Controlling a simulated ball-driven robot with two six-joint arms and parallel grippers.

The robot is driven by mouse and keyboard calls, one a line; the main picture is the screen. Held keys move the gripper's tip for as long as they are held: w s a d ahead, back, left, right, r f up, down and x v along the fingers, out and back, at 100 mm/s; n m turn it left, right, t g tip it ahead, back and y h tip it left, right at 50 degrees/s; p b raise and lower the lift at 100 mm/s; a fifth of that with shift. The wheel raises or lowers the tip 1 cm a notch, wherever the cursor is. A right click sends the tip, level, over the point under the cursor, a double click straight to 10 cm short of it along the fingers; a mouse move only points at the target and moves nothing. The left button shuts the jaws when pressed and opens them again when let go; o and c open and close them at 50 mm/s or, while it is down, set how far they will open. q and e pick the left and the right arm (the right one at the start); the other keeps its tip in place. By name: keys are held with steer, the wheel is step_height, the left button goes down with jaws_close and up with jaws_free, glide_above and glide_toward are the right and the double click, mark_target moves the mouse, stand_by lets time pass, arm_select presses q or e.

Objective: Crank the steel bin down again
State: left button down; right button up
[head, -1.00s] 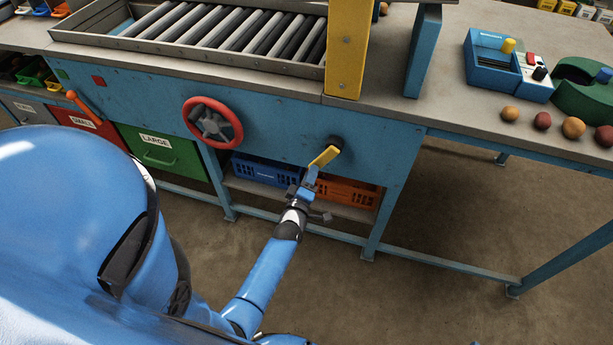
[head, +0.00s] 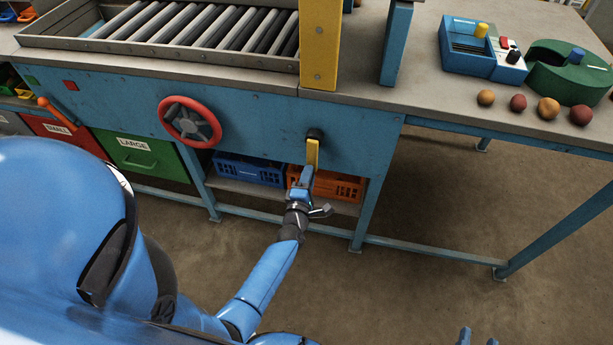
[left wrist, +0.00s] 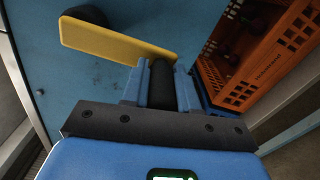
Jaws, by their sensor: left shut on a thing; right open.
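The yellow crank (head: 312,153) sits on the blue front panel of the bench and hangs almost straight down from its black hub. It also shows in the left wrist view (left wrist: 115,42). My left gripper (head: 304,178) is shut on the crank's black grip (left wrist: 162,84), which stands between its fingers (left wrist: 160,90). My right gripper (head: 478,338) shows only its blue fingertips at the bottom edge of the head view, apart and empty. I cannot make out a steel bin in either view.
A red-rimmed handwheel (head: 189,122) is left of the crank. Blue (head: 250,170) and orange (head: 338,186) crates stand on the shelf behind my left gripper. A roller tray (head: 60,43) is above. Several round items lie beside a green block (head: 570,85). Floor at right is clear.

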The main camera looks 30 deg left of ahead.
arm_select(q)
steer(key=shift+d+f, duration=0.1)
steer(key=shift+f, duration=0.05)
steer(key=c, duration=1.3)
jaws_free()
steer(key=o, duration=0.4)
steer(key=shift+d, duration=0.1)
steer(key=shift+o, duration=0.2)
steer(key=shift+s, duration=0.3)
steer(key=p+v, duration=0.1)
steer(key=v, duration=0.9)
